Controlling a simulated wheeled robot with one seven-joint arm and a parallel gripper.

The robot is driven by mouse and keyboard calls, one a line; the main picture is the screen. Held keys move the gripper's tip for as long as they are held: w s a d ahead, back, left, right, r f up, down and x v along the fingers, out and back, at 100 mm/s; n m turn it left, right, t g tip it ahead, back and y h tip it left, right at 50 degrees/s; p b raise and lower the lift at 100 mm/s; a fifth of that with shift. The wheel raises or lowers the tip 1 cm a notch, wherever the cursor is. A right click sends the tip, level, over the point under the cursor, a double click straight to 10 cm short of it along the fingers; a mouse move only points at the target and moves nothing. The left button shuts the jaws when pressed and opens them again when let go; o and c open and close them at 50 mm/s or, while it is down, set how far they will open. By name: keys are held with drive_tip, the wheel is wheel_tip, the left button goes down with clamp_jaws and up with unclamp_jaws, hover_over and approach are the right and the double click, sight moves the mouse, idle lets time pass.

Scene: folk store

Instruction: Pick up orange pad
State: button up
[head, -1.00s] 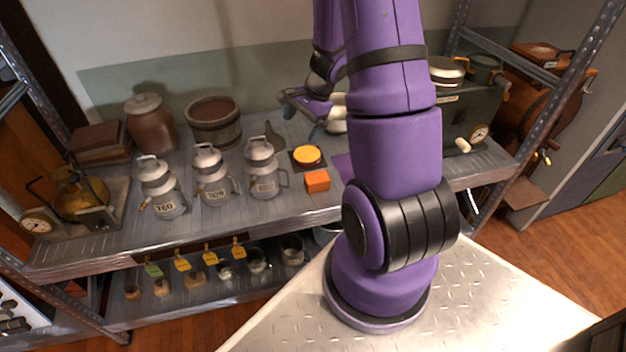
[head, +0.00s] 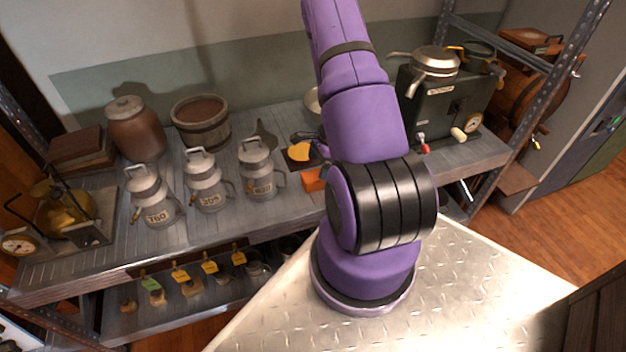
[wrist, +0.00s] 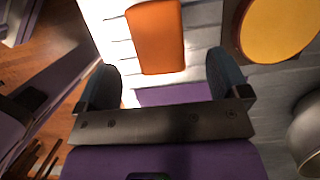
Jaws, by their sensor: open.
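The orange pad (head: 313,180) is a small rectangular block on the shelf, partly hidden behind my arm in the head view. In the wrist view the orange pad (wrist: 155,37) lies beyond my fingertips, roughly centred between them. My gripper (wrist: 166,72) is open and empty, and its fingers are apart from the pad. In the head view my arm hides the gripper.
A yellow-orange disc (wrist: 281,28) on a dark square base is to the right of the pad in the wrist view. A metal can (head: 259,168) stands left of the pad. A green machine (head: 440,105) stands to the right. A purple patch (wrist: 175,95) shows near the fingers.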

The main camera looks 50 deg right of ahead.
sight(313, 175)
drive_tip(key=shift+x, duration=3.65)
drive_tip(key=c, duration=1)
drive_tip(key=shift+r, duration=0.15)
drive_tip(key=shift+r, duration=0.55)
wheel_tip(313, 175, up, 2)
drive_tip(key=shift+r, duration=0.1)
drive_tip(key=s+d, duration=0.2)
drive_tip(key=s, duration=0.2)
drive_tip(key=s+d+r, duration=0.1)
drive_tip(key=s+d, duration=0.2)
drive_tip(key=s, duration=0.2)
drive_tip(key=s+d, duration=0.3)
drive_tip(key=s, duration=0.1)
drive_tip(key=shift+s+d+r, duration=0.15)
drive_tip(key=shift+s+r, duration=0.05)
drive_tip(key=shift+s, duration=0.15)
